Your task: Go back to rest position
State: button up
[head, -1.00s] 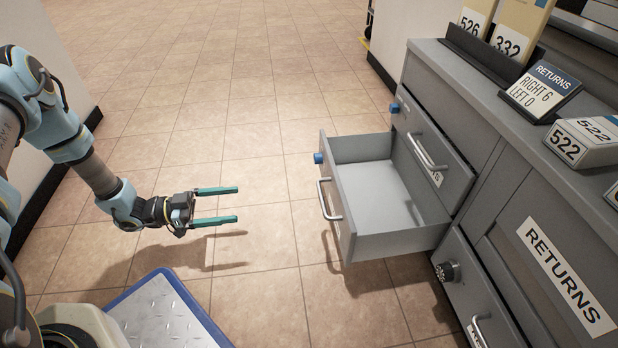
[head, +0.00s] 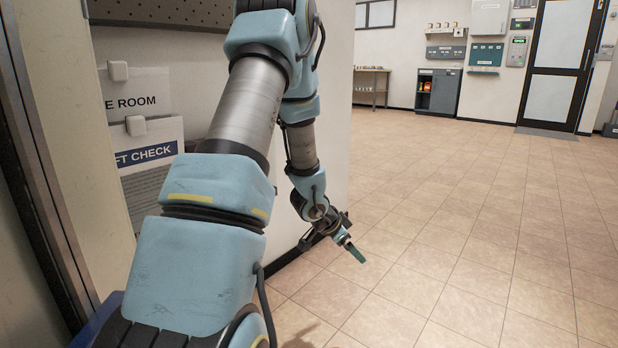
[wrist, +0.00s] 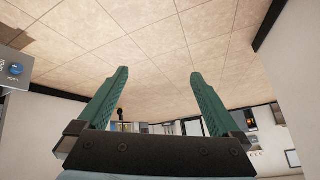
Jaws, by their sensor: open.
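My gripper (head: 352,250) hangs over bare floor in the head view, at the end of my bent arm. Its green fingers point down and to the right. In the wrist view the two green fingers (wrist: 160,95) stand well apart, with nothing between them. The gripper is open and empty and touches nothing that I can see.
A white wall (head: 335,130) with posted signs (head: 148,150) stands close beside and behind my arm. The tiled floor (head: 460,220) is clear to the right. At the far wall are a dark cabinet (head: 438,92), a small table (head: 371,85) and a door (head: 563,65).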

jog(key=s+a+r+n+y+p, duration=0.2)
jog(key=a+r+n+y, duration=0.2)
jog(key=a+r, duration=0.5)
jog(key=s+a+r+n+g+y+p, duration=0.15)
jog(key=s+a+r+n, duration=0.3)
jog(key=s, duration=0.45)
jog(key=s+a+r+n+g+p, duration=0.2)
jog(key=s+a+r+n+p, duration=0.15)
jog(key=s+r, duration=0.35)
notch_tip(320, 180, up, 37)
jog(key=s+p, duration=0.1)
jog(key=p, duration=3.6)
jog(key=shift+s+a+f, duration=0.2)
jog(key=shift+s+a, duration=0.2)
jog(key=shift+a, duration=0.05)
